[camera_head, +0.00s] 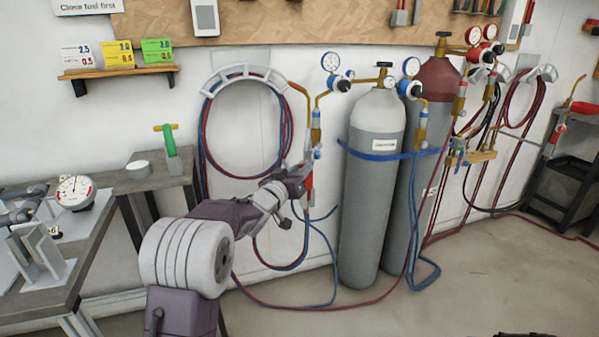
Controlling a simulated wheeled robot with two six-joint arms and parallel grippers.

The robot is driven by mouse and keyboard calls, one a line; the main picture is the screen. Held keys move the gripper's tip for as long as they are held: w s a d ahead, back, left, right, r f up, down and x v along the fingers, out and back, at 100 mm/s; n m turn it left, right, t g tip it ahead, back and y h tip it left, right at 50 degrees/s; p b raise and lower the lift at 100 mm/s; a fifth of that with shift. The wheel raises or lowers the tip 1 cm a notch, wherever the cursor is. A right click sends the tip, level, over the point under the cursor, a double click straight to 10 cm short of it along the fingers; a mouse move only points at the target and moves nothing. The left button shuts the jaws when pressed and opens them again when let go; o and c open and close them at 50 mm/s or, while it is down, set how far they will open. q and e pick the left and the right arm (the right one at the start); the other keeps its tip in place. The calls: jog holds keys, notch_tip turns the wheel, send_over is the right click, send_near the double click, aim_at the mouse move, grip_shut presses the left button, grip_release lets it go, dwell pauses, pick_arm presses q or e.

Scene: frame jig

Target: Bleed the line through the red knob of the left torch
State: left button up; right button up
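The left torch (316,135) hangs upright beside the hose rack, its copper-coloured neck curving up to the left. A blue knob (317,154) shows low on its right side. A red part (309,181) shows just below, at the gripper's tips; I cannot tell whether it is the red knob or the handle. My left gripper (305,173) reaches up from the lower middle to the torch's lower part. Its fingers overlap the torch in the view, so their gap and any contact are unclear.
Red and blue hoses (203,140) loop from a wall rack (243,72). Grey gas cylinders (370,215) with gauges stand close on the right. A workbench (95,225) with a dial gauge (75,192) is at left. A second torch (556,132) hangs far right. Floor at front right is mostly clear.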

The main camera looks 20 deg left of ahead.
pick_arm(q)
grip_shut()
jog(key=shift+d+f+m+b, duration=0.1)
jog(key=shift+m+b, duration=2.2)
jog(key=shift+m, duration=2.9)
jog(key=shift+d+f+m+b, duration=0.1)
jog(key=shift+m+b, duration=2.2)
jog(key=shift+m, duration=2.9)
